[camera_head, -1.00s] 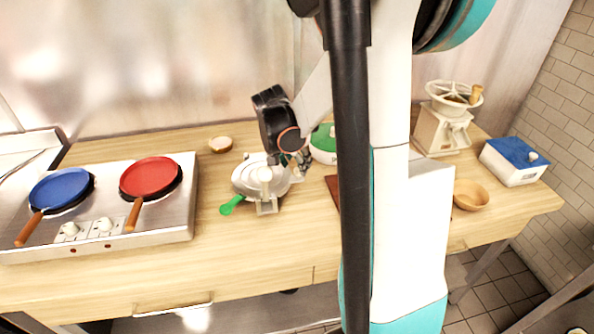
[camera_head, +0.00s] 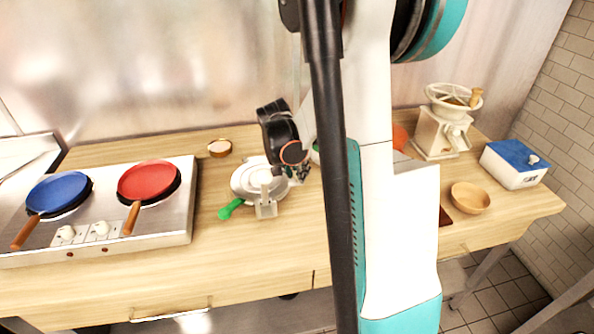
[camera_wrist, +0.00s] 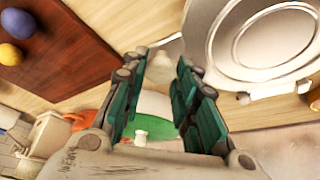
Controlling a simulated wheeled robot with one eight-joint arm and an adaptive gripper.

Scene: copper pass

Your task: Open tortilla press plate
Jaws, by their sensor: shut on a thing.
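I cannot tell how far the plate is raised. My gripper (camera_head: 299,173) is at the right edge of the press. In the wrist view its teal fingers (camera_wrist: 165,70) stand some way apart, with a small pale part between their tips. That part seems to belong to the press, but its shape is blurred.
A stove with a blue pan (camera_head: 58,192) and a red pan (camera_head: 150,182) stands left. A small bowl (camera_head: 220,148) is behind the press. A green lid (camera_wrist: 152,103) lies beyond my fingers. A grinder (camera_head: 442,130), wooden bowl (camera_head: 470,198) and blue-topped box (camera_head: 514,163) are right.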

